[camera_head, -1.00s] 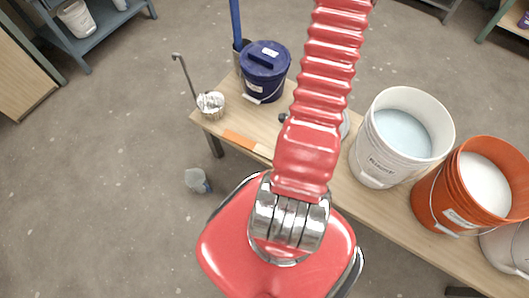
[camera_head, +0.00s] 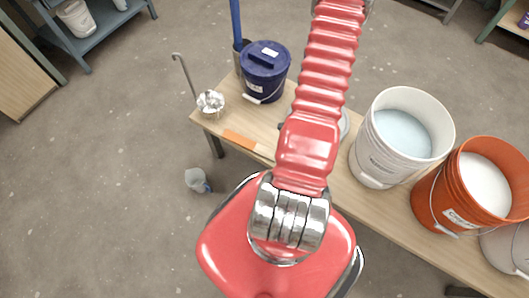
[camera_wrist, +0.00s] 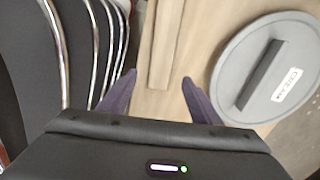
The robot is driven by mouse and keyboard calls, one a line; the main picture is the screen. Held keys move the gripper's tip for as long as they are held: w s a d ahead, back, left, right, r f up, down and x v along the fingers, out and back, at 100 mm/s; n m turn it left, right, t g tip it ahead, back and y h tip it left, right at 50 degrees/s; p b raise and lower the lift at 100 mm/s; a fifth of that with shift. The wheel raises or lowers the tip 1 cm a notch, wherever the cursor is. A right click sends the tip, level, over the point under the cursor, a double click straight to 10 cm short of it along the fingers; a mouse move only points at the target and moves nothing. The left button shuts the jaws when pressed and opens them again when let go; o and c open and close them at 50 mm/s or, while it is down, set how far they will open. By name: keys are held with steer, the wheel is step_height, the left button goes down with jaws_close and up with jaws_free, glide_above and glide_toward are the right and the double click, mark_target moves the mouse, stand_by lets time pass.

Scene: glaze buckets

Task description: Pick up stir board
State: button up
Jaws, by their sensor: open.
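The stir board is a flat wooden strip with an orange end (camera_head: 240,138), lying along the near edge of the wooden table in the head view. My arm hides its other end there. In the wrist view, a plain part of the stir board (camera_wrist: 163,45) runs up the picture, ahead of my gripper (camera_wrist: 159,76). My gripper's two purple fingers are apart, with nothing between them. The board lies beyond the fingertips, roughly in line with the gap. In the head view my arm mostly hides the gripper.
A grey lid with a bar handle (camera_wrist: 265,75) lies right of the board. On the table (camera_head: 228,103) stand a blue lidded bucket (camera_head: 265,75), a white bucket (camera_head: 375,160), an orange bucket (camera_head: 437,200) and a metal ladle (camera_head: 209,103). A small container (camera_head: 196,180) is on the floor.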

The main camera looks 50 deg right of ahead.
steer(key=shift+f, duration=1.5)
steer(key=shift+d+f, duration=0.1)
steer(key=shift+f, duration=2.5)
steer(key=c, duration=1.4)
